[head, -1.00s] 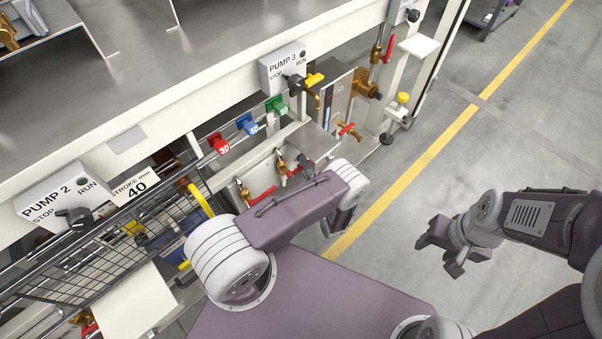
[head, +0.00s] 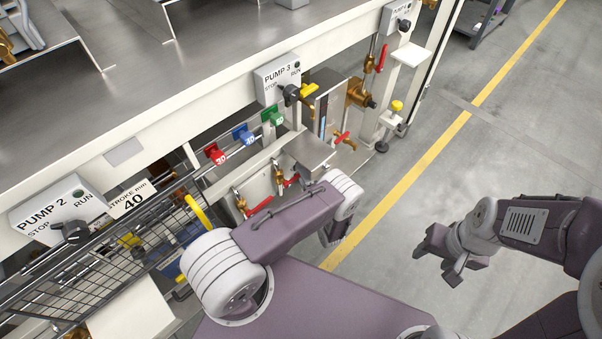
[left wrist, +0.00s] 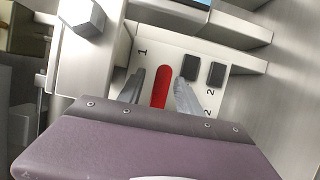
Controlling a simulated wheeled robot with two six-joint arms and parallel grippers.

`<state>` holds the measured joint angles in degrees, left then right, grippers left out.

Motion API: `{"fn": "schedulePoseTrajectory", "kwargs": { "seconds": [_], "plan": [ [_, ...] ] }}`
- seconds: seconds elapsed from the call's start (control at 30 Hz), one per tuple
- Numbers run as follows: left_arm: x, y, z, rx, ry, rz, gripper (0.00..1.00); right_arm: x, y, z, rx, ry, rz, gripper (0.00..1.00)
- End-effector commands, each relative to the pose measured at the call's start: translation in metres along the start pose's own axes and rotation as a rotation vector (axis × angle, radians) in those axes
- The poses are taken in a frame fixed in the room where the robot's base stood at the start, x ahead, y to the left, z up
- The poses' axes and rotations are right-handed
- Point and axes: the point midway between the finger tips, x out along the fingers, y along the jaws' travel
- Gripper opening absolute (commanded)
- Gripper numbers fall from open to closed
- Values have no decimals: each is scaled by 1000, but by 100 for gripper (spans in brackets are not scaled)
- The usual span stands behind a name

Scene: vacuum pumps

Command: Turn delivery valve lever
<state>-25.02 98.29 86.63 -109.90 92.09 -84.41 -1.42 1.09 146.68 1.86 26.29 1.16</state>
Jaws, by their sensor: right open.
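In the left wrist view, a red lever (left wrist: 160,87) stands upright in front of a pale plate marked 1 and 2. My left gripper (left wrist: 159,76) is open, with one finger on each side of the lever and a narrow gap on both sides. Whether it touches the lever is not clear. In the head view my own arm hides the left gripper. Red levers with brass fittings show below Pump 3, one at the left (head: 262,205) and one nearer the middle (head: 291,181). Which of them the wrist view shows, I cannot tell. My right gripper (head: 438,263) is open and empty over the floor.
The Pump 3 switch box (head: 278,79) is above the levers. Red, blue and green tags (head: 244,134) hang beside it. A wire basket (head: 110,268) is at the lower left. The floor (head: 500,140) at the right is clear. Two dark blocks (left wrist: 202,71) sit right of the lever.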

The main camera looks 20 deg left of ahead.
Motion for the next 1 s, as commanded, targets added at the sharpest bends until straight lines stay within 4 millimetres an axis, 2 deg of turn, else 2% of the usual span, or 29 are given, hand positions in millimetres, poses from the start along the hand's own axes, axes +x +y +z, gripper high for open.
{"fn": "schedulePoseTrajectory", "kwargs": {
  "seconds": [0.27, 0.37, 0.7, 0.83, 1.0],
  "plan": [
    [-2, 0, 0, 2, -1, -1, 41, -2, 0, 0, 0, 0, 0, 52],
    [-13, 2, 1, 4, -3, -2, 41, -9, 0, -1, 0, 0, 0, 52],
    [-74, 3, 1, 2, -4, 0, 41, -34, -1, -4, 0, 0, 0, 52],
    [-87, 1, 1, 2, -3, 0, 41, -36, -1, -4, 0, 0, 0, 52],
    [-91, 0, 0, 1, 0, -1, 41, -37, -1, -4, 0, 0, 0, 52]
  ]
}}
